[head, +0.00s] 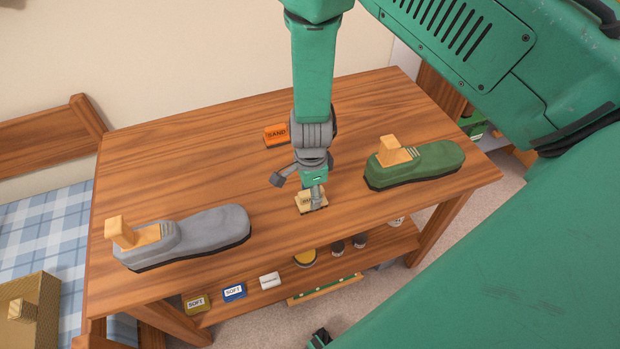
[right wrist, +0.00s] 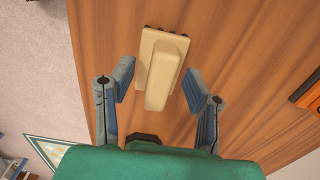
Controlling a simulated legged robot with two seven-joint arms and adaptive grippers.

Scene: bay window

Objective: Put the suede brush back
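A small beige block-shaped brush (head: 304,203), which I take for the suede brush, lies on the wooden table top between two shoes. My right gripper (head: 315,196) is over it, pointing down. In the right wrist view the brush (right wrist: 162,68) shows a pale base with a raised handle and dark bristle tips at one end. The fingers of my right gripper (right wrist: 158,88) are spread apart on either side of the handle, with a visible gap on both sides.
A grey shoe (head: 190,238) stands at the left and a green shoe (head: 420,165) at the right. An orange SAND box (head: 277,134) lies behind my right gripper.

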